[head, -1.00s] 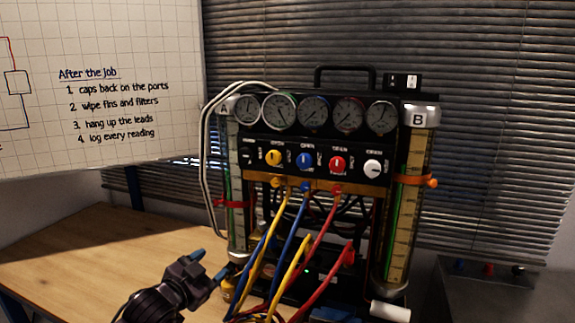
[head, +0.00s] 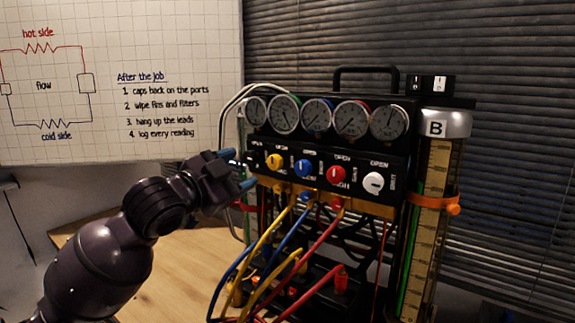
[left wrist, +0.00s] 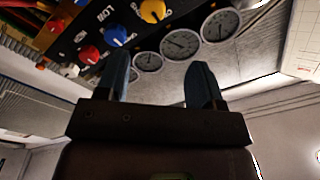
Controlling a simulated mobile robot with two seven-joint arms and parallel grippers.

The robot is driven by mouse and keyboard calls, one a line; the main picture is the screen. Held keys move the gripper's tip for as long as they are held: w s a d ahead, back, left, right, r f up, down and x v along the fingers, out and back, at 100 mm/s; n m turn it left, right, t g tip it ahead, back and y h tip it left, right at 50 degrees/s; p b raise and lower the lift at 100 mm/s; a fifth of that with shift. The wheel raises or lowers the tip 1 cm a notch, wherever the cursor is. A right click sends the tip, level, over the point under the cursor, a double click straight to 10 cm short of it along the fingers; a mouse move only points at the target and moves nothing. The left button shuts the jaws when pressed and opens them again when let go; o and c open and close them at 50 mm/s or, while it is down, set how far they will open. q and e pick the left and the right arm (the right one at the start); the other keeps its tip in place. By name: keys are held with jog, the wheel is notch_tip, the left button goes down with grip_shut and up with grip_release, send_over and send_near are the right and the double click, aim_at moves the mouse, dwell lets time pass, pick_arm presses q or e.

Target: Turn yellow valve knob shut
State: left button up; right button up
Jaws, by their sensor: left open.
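In the left wrist view the yellow knob (left wrist: 152,10) shows at the top, beyond the fingers. My left gripper (head: 237,169) is open with blue fingertips, just left of the yellow knob and apart from it. In the left wrist view its two fingers (left wrist: 160,82) stand apart with nothing between them. My right gripper is not in view.
Blue (head: 303,168), red (head: 336,175) and white (head: 373,182) knobs sit to the right of the yellow one. Several gauges line the top. Yellow, blue and red hoses (head: 314,251) hang below the panel. A whiteboard (head: 180,110) stands behind on the left.

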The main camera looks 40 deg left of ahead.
aim_at(272, 164)
pick_arm(q)
jog(key=shift+g, duration=0.3)
jog(key=w, duration=0.3)
jog(key=w+b, duration=0.1)
jog(key=w, duration=0.3)
jog(key=w+a+f, duration=0.1)
jog(key=w, duration=0.2)
jog(key=shift+w+b, duration=0.3)
jog(key=shift+w, duration=0.05)
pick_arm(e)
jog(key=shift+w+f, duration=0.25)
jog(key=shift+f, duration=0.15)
pick_arm(q)
jog(key=shift+c, duration=0.3)
